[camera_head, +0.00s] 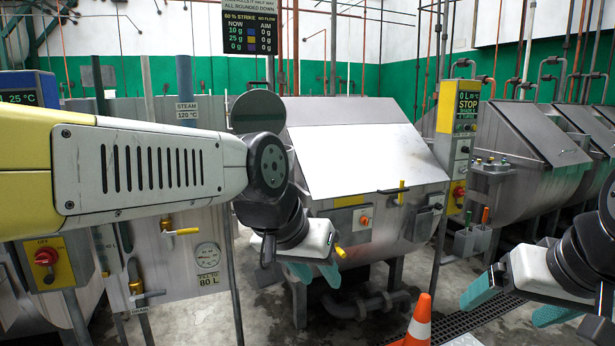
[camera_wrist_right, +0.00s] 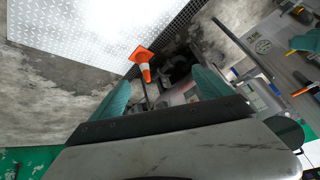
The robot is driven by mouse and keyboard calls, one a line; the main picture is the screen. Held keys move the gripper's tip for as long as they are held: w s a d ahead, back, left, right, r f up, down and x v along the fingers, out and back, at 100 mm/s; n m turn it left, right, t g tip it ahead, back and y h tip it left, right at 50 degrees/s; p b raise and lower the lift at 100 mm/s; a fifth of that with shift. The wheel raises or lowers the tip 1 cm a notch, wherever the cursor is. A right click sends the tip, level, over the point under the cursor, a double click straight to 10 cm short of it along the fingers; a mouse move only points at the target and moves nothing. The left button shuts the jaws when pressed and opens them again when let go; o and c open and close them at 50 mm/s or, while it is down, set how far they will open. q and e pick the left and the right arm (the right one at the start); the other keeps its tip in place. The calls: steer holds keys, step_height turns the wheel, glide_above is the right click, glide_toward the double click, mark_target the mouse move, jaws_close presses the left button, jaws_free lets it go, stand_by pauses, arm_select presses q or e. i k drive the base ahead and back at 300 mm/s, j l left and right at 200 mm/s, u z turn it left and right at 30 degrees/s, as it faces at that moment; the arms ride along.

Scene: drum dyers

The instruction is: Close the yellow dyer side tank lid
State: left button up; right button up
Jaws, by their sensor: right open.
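The steel dyer (camera_head: 355,150) with a yellow control post (camera_head: 458,110) stands in the middle of the head view. A grey tank front (camera_head: 207,225) with a gauge and "FILL TO 80 L" stands left of it, partly behind my left arm. A dark round disc (camera_head: 258,110) stands upright above my left arm's joint; I cannot tell whether it is the side tank lid. My left gripper (camera_head: 315,273) hangs before the dyer, apart from it; its finger gap is unclear. My right gripper (camera_head: 515,302) is open and empty at lower right; its fingers (camera_wrist_right: 160,97) are spread in the wrist view.
An orange cone (camera_head: 419,320) stands on the floor below the dyer, beside a drain grate (camera_head: 475,322). Pipes (camera_head: 365,303) run under the dyer. More steel drums (camera_head: 545,150) stand at right. A red-knobbed yellow panel (camera_head: 46,262) stands at left.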

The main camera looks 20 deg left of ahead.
mark_target(258, 110)
steer(key=u, duration=1)
steer(key=i+j+u, duration=0.1)
steer(key=i, duration=0.45)
steer(key=i+j+u, duration=0.1)
steer(key=i, duration=0.45)
